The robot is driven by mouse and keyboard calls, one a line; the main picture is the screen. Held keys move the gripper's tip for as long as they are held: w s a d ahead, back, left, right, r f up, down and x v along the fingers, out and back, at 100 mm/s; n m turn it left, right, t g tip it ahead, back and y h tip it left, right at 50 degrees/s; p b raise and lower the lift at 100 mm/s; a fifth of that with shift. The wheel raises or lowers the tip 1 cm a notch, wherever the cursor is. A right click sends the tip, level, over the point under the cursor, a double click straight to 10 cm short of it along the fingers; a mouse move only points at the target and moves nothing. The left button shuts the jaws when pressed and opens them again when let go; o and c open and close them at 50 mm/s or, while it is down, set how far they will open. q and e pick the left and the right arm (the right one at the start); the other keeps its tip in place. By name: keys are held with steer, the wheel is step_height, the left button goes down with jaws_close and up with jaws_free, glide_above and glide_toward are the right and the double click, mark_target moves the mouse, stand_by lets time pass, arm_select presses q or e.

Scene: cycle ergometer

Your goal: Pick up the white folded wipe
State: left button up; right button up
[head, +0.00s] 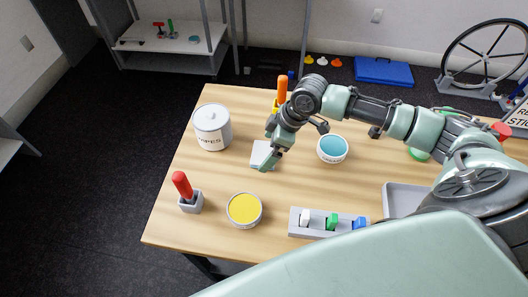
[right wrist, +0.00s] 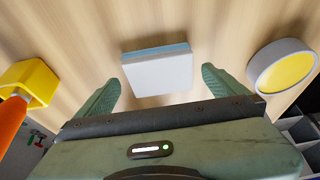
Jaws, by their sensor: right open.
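The white folded wipe (head: 260,152) lies flat on the wooden table, partly hidden by my right gripper (head: 270,160) in the head view. In the right wrist view the wipe (right wrist: 158,72) is a pale square with a blue far edge. My right gripper (right wrist: 161,90) is open, with its two green fingertips apart, one on each side of the wipe's near part. The wipe is not gripped, and I cannot tell the exact height of the fingers above the table. My left gripper is not in view.
A white lidded canister (head: 211,128) stands behind left. A yellow-filled bowl (head: 244,209), a red-handled tool in a holder (head: 188,193), a blue-filled bowl (head: 332,148) and a grey rack (head: 318,226) stand around. The orange-handled tool (head: 282,89) is behind the gripper.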

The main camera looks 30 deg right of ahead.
mark_target(266, 153)
steer(key=shift+x, duration=0.8)
steer(key=c, duration=1.4)
steer(key=shift+r, duration=0.15)
step_height(266, 153, up, 20)
steer(key=o, duration=0.7)
steer(key=c, duration=0.4)
